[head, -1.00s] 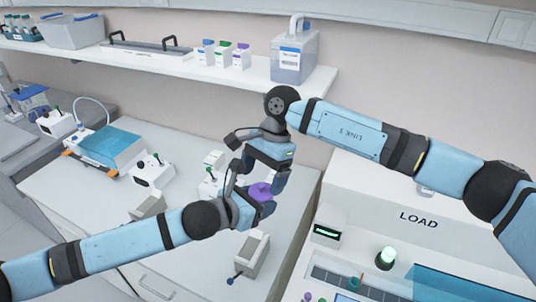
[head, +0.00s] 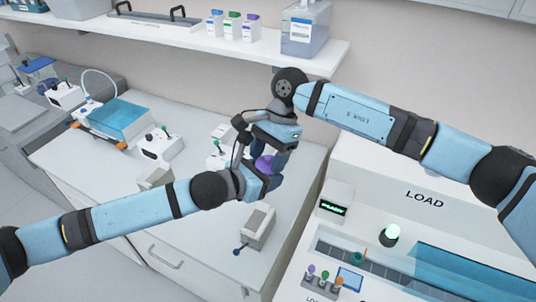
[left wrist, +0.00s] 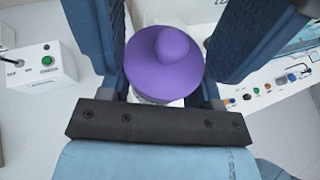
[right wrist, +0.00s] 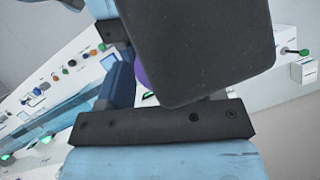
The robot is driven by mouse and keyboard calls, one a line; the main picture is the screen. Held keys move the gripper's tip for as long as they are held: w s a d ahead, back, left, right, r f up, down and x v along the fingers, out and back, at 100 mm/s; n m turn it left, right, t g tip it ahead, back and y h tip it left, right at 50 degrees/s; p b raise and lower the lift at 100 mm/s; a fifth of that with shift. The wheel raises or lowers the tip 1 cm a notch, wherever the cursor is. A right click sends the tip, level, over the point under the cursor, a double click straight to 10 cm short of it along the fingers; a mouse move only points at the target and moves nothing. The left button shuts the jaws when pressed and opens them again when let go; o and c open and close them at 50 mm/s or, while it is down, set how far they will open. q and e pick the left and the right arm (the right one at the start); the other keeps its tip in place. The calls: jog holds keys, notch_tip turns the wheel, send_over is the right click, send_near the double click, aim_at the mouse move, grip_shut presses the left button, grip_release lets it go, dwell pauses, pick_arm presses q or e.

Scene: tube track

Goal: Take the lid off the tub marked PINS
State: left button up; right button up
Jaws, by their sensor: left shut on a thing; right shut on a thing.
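A purple lid (head: 264,163) with a round knob shows between my two grippers in the head view, above the bench. In the left wrist view the lid (left wrist: 162,68) sits over a white tub (left wrist: 152,99), mostly hidden beneath it. No PINS lettering is readable. My left gripper (head: 272,182) is shut on the tub, its fingers on both sides. My right gripper (head: 280,163) comes from the other side and is shut on the lid. In the right wrist view a dark block hides most of the lid (right wrist: 141,72). I cannot tell whether lid and tub are apart.
A grey box device (head: 259,228) stands on the bench just below my grippers. White switch boxes (head: 160,147) and a blue-topped bath (head: 118,120) stand to the left. A white machine marked LOAD (head: 424,198) is at right. A shelf (head: 330,58) runs behind.

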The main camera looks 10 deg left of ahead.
pick_arm(q)
jog(key=shift+s+d, duration=0.15)
jog(key=shift+d, duration=0.05)
pick_arm(e)
jog(key=shift+r, duration=0.15)
jog(key=shift+r, duration=0.6)
pick_arm(q)
jog(key=shift+a, duration=0.1)
pick_arm(e)
jog(key=shift+r, duration=0.4)
jog(key=shift+r, duration=0.1)
